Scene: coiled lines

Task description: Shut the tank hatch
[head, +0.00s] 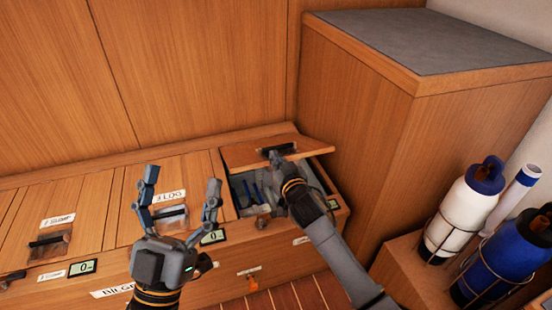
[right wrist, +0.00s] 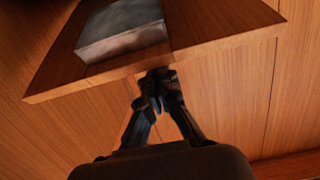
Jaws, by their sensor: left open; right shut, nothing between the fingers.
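The tank hatch (head: 240,153) is a wooden lid at the right end of the bench, raised and tilted, with a dark recessed handle. Below it the tank opening (head: 238,190) is uncovered, with blue parts inside. My right gripper (head: 276,158) is at the lid's front edge, partly hidden by its own wrist. In the right wrist view its fingers (right wrist: 157,88) are shut and empty, close to the hatch's edge (right wrist: 110,72); I cannot tell if they touch. My left gripper (head: 182,180) is open and empty above the neighbouring closed hatch (head: 140,190).
Another closed hatch (head: 60,215) lies further left. A tall wooden cabinet (head: 365,110) stands close on the right of the opening. A white bottle (head: 460,215) and a blue bottle (head: 500,260) stand in racks at the lower right. Small displays (head: 83,267) line the bench front.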

